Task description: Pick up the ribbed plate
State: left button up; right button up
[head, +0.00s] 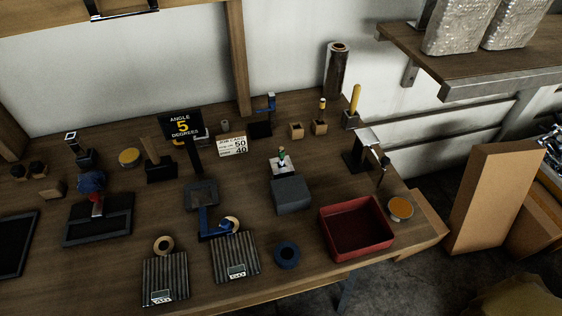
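Two grey ribbed plates lie near the front edge of the wooden workbench. The left ribbed plate (166,277) has a small pale label or display at its lower end and a tan ring (163,245) at its upper end. The right ribbed plate (236,254) has a similar label; a tan ring (233,223) and a blue clamp-like tool (208,226) are at its upper edge. The markings on the labels are too small to read surely. Neither of my grippers shows in the head view.
A red tray (335,219) stands right of the plates, with a dark blue ring (287,254) between. A grey block (291,193), a dark frame with a blue-topped tool (92,190) and a sign (181,125) stand farther back. Cardboard boxes (490,205) stand right of the bench.

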aim_at(165, 280)
jog(key=u, duration=1.25)
